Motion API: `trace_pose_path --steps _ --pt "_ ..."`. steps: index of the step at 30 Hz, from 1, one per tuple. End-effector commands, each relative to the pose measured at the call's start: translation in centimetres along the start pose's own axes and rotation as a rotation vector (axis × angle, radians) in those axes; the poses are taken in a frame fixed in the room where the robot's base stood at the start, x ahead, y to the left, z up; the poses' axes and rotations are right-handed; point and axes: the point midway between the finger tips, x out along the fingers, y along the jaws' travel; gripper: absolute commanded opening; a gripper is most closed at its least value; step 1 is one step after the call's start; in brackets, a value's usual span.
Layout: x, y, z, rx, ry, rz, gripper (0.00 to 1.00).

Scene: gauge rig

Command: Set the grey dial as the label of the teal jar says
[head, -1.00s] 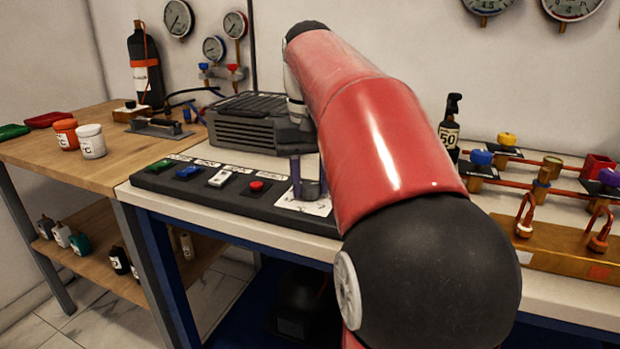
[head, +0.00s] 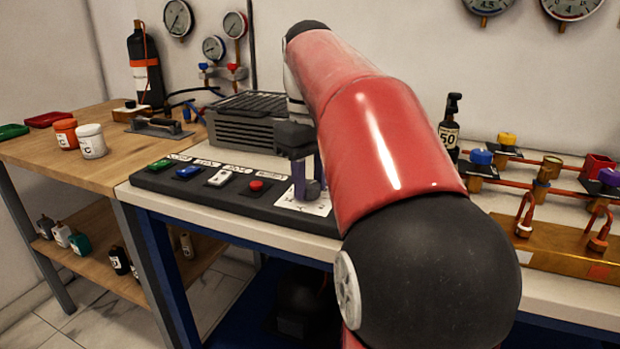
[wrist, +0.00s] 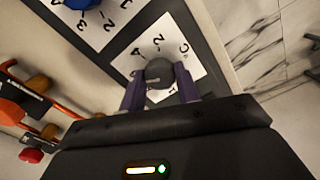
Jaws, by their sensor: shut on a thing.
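The grey dial (wrist: 168,72) sits on a white numbered plate (wrist: 196,58) in the wrist view. My gripper (wrist: 160,88) is shut on the dial, with a purple finger on each side. In the head view my gripper (head: 307,186) is at the right part of the black panel, beside my red arm. The grey dial (head: 314,189) shows partly there. Its exact setting is hard to tell. A teal jar (head: 78,244) stands on the lower shelf of the wooden table at the left. Its label cannot be read.
The black panel (head: 222,196) carries green, blue, white and red buttons. A grey ribbed box (head: 240,128) stands behind it. A blue knob (wrist: 80,3) on another numbered plate is near in the wrist view. Pipes with valves (head: 545,175) lie to the right.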

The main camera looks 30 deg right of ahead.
Motion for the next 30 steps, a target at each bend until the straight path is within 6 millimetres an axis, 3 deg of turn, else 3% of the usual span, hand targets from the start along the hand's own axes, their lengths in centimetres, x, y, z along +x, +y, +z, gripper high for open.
trace_pose_path --steps 10,11,15,25,30 --pt "-0.1 0.0 -0.1 -0.002 0.004 0.001 0.09" --pt "-0.1 0.0 -0.1 -0.002 0.004 0.001 0.36" --pt "-0.1 0.0 -0.1 -0.001 0.003 0.001 0.54" --pt "-0.3 0.0 -0.1 -0.001 0.003 0.001 0.54" --pt "-2.4 0.1 -0.1 0.000 0.004 0.002 0.54"
